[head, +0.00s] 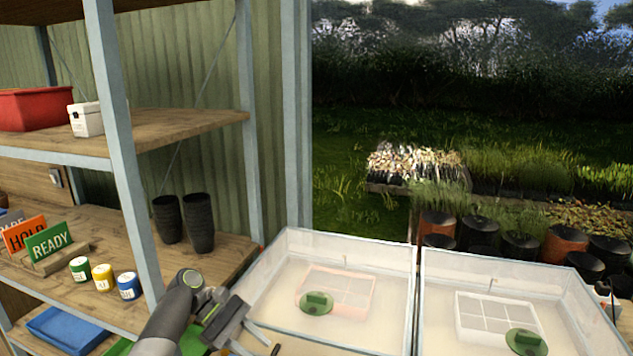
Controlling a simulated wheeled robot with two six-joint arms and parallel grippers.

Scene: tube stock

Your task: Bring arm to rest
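My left arm comes in at the bottom, left of the middle, in the head view. Its wrist bends over and its gripper (238,328) points down beside the left clear-walled tray (262,287). I see no held thing clearly. My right gripper is not in view.
A shelf rack (125,180) stands at the left, with two stacks of black pots (199,225), small labelled tins (103,278) and a green READY sign (50,240). A blue tray (65,330) lies low. A second clear-walled tray (437,300) stands at the right.

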